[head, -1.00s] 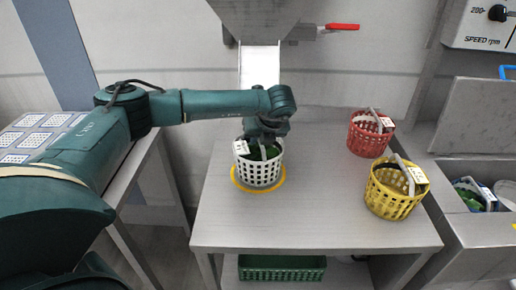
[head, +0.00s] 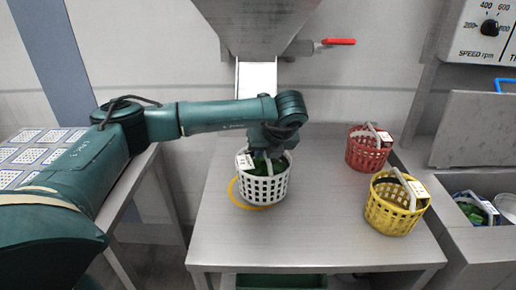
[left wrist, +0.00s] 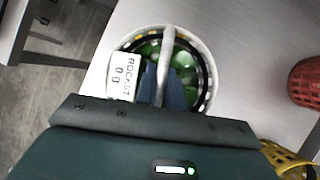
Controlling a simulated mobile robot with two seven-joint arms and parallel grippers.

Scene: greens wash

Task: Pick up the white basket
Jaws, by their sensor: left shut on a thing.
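The white basket (head: 264,186) holds green leaves and has a white label on its rim. It is over the right part of the yellow ring (head: 236,192) on the steel table. In the left wrist view the white basket (left wrist: 209,62) shows from above, with its handle (left wrist: 167,50) running between my fingers and a label reading "ROCKET". My left gripper (left wrist: 163,84) is shut on that handle. In the head view the left gripper (head: 266,150) is above the basket, its fingertips mostly hidden. I cannot tell clearly whether the basket is clear of the table. My right gripper is not in view.
A red basket (head: 366,153) and a yellow basket (head: 389,213) stand on the table's right side. A steel hopper (head: 258,25) with a chute hangs behind. A sink (head: 470,190) is at the right. The table's front middle (head: 300,238) is clear.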

